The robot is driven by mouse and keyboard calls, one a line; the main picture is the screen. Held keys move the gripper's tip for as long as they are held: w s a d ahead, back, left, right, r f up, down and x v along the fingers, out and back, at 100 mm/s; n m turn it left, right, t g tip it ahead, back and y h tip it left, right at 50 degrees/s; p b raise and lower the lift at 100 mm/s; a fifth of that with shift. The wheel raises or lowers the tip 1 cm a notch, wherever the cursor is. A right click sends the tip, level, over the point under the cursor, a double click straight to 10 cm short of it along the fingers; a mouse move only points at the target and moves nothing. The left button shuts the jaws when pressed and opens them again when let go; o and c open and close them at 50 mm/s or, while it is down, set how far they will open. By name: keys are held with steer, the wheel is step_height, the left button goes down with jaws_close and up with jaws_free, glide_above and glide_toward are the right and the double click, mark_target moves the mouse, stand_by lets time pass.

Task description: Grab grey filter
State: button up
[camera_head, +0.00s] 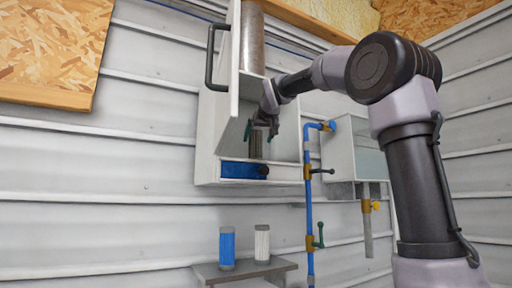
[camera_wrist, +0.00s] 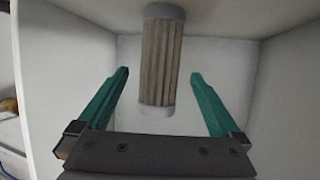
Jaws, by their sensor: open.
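The grey filter (camera_wrist: 159,58) is a pleated grey-brown cylinder with pale end caps, inside a white cabinet (camera_wrist: 225,20). In the wrist view it is between and beyond the two green fingers of my gripper (camera_wrist: 160,88), with a gap on each side. My gripper is open and empty. In the head view my gripper (camera_head: 262,128) reaches into the open cabinet on the wall, and the filter (camera_head: 256,146) is partly hidden behind it.
The cabinet door (camera_head: 234,70) with a black handle stands open. A blue panel (camera_head: 240,170) is below. A blue pipe (camera_head: 309,200) with valves runs to the right. A shelf (camera_head: 245,271) holds a blue filter (camera_head: 227,247) and a white filter (camera_head: 262,244).

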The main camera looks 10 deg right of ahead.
mark_target(258, 140)
steer(key=x, duration=0.5)
steer(key=shift+d, duration=0.1)
steer(key=shift+s, duration=0.1)
jaws_close()
steer(key=shift+r, duration=0.1)
